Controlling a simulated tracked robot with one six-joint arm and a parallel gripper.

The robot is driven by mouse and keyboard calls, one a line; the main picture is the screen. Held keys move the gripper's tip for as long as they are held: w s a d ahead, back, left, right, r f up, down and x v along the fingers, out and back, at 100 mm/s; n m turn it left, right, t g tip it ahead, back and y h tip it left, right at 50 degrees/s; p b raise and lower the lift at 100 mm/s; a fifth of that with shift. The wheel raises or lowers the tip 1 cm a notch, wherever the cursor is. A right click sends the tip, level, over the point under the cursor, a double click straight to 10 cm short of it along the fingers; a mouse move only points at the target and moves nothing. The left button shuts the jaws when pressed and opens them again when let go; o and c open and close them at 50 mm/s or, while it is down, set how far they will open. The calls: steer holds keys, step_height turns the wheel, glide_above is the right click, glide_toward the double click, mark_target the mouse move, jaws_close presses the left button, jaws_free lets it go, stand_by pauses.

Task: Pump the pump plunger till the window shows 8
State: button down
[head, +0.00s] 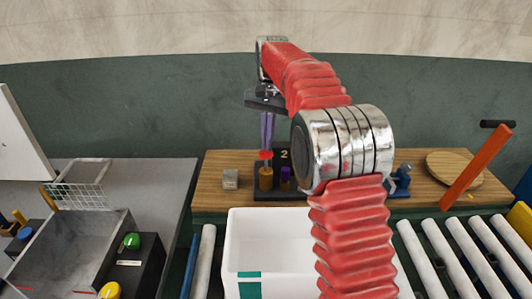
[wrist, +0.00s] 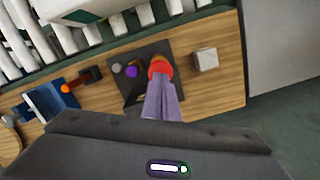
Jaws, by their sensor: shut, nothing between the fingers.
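My gripper (head: 266,150) points straight down with its fingers shut and nothing between them. Its tips are directly above the red top (head: 265,155) of what looks like the pump plunger, which rises from an orange-brown cylinder (head: 266,178). They look in contact or nearly so; I cannot tell which. In the wrist view the closed fingers (wrist: 160,80) cover part of the red top (wrist: 158,66). The window (head: 285,155) on the dark block behind reads 2. A purple knob (head: 286,174) stands just right of the plunger, and also shows in the wrist view (wrist: 131,71).
A grey cube (head: 230,179) sits left of the dark base on the wooden bench (head: 211,189). A blue device (head: 401,181) and a round wooden board (head: 452,166) stand to the right. A white bin (head: 265,225) and rollers (head: 470,255) lie in front.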

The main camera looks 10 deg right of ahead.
steer(key=shift+f, duration=1.7)
steer(key=shift+w+d+r, duration=0.25)
steer(key=shift+w+d, duration=0.25)
steer(key=shift+w, duration=0.1)
steer(key=shift+w+d+r, duration=0.25)
steer(key=shift+w+d, duration=0.2)
steer(key=shift+w, duration=0.15)
steer(key=shift+r, duration=0.15)
step_height(320, 180, up, 7)
steer(key=shift+w+d, duration=0.25)
steer(key=shift+w, duration=0.05)
steer(key=shift+r, duration=0.1)
